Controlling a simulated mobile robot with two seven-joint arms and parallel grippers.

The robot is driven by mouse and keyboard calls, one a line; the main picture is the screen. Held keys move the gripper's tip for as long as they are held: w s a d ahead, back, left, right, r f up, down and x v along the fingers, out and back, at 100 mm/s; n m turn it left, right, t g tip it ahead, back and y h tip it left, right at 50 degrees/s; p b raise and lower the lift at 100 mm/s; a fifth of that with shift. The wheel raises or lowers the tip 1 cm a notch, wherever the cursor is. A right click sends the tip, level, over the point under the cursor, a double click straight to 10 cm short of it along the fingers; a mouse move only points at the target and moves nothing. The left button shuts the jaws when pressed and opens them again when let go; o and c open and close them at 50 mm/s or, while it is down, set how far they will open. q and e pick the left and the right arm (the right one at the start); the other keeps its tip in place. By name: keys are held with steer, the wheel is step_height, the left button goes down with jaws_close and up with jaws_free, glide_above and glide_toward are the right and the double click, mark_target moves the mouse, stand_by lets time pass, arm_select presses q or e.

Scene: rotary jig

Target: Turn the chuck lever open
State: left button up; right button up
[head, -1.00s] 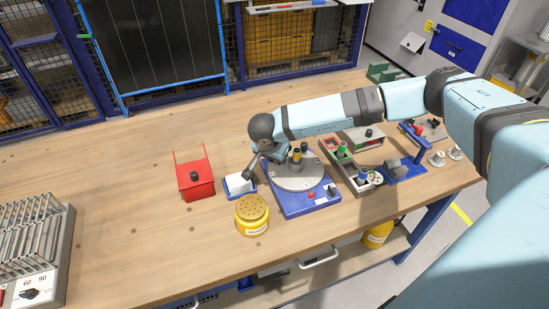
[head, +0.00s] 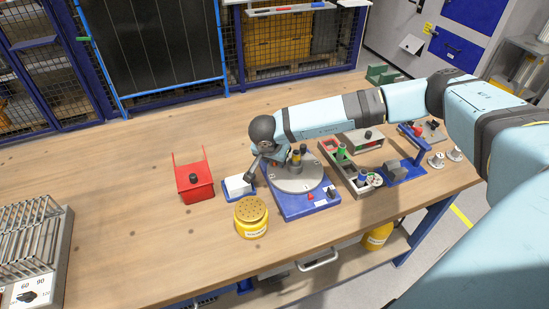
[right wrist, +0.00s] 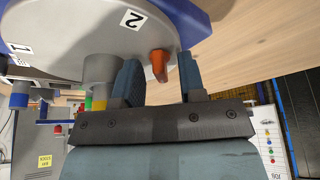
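The rotary jig has a blue base (head: 300,207) and a round grey plate (head: 297,181). The plate (right wrist: 85,25) fills the upper left of the right wrist view, with labels 1 and 2. An orange lever (right wrist: 158,66) stands out from the plate's edge in that view. My right gripper (right wrist: 160,75) is open, with one finger on each side of the lever and visible gaps. In the head view my right gripper (head: 252,176) is at the plate's left edge, and its wrist hides the lever. My left gripper is not in view.
A white block in a blue tray (head: 238,187) and a yellow perforated container (head: 251,217) stand close left of the jig. A red bin (head: 193,182) is farther left. A grey parts tray (head: 350,170) is at the jig's right. The table's left middle is clear.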

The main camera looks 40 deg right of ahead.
steer(key=v, duration=1.4)
steer(key=shift+b, duration=0.45)
steer(key=shift+d+f, duration=0.15)
